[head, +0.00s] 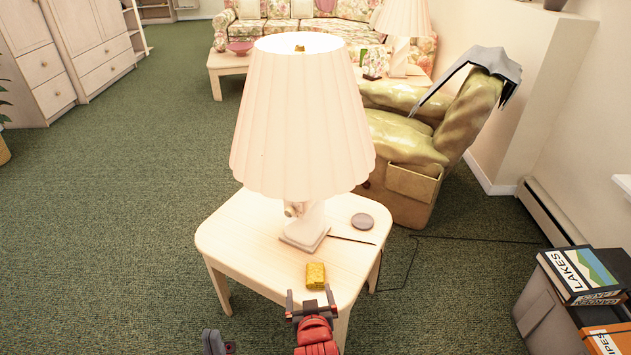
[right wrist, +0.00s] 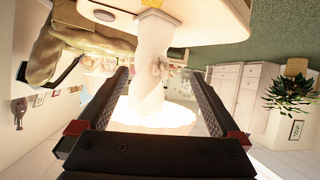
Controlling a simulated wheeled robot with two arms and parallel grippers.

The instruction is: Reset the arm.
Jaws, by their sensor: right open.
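My right gripper (head: 311,297), on a red and dark arm, is at the near edge of the small pale table (head: 235,240) in the head view. It is open and holds nothing. In the right wrist view its two fingers (right wrist: 160,100) are spread wide, with the lamp beyond them, upside down. My left gripper (head: 215,342) shows only as a dark grey part at the bottom edge of the head view; its jaws cannot be made out.
A lit lamp (head: 300,120) with a pleated shade stands on the table. A yellow block (head: 316,275) lies just beyond my right gripper, and a round grey disc (head: 362,221) lies further back. A green armchair (head: 410,140) stands behind. Boxes (head: 580,280) are at right. Carpet is clear at left.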

